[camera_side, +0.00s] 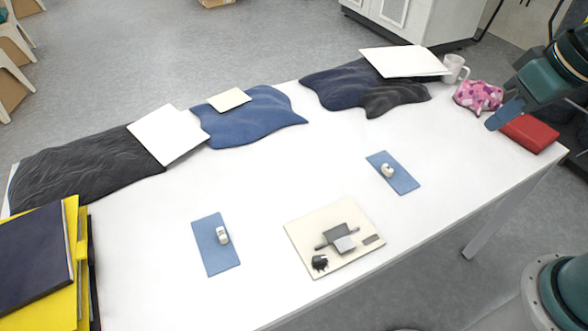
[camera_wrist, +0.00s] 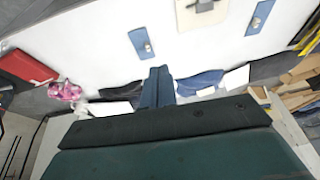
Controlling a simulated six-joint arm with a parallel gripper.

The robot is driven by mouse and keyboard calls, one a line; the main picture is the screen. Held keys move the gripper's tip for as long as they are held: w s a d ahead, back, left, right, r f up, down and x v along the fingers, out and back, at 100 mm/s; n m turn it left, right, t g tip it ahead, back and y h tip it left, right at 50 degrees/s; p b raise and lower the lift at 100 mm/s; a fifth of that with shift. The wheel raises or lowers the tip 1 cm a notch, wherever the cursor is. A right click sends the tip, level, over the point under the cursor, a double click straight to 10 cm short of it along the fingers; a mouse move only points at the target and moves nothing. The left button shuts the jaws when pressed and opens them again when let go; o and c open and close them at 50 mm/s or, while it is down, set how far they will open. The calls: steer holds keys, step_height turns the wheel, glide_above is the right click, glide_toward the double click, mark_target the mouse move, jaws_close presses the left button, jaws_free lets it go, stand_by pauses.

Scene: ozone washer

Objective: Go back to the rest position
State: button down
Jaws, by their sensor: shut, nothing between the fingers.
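My gripper (camera_side: 494,124) is at the right of the side view, raised over the right end of the white table (camera_side: 280,165). Its blue fingers are shut together with nothing between them. They appear in front of the red box (camera_side: 530,133) and near the pink patterned pouch (camera_side: 478,96); the exact gap cannot be told. In the wrist view the shut fingers (camera_wrist: 158,86) point across the table. A cream board (camera_side: 335,238) with grey and black parts lies near the front edge. Two blue plates, one on the left (camera_side: 208,255) and one on the right (camera_side: 405,185), each bear a small whitish fitting.
Dark cloths (camera_side: 85,160), a blue cloth (camera_side: 250,118) and white sheets (camera_side: 405,61) line the back edge. A white mug (camera_side: 454,68) stands at the back right. Yellow and dark folders (camera_side: 35,255) are at the left. The table's middle is clear.

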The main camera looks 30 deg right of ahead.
steer(key=s+d+r+t, duration=0.1)
steer(key=s+d+r, duration=0.1)
steer(key=s+d, duration=0.2)
steer(key=shift+s+r+h, duration=0.25)
steer(key=shift+s+h, duration=0.05)
steer(key=shift+s, duration=1.4)
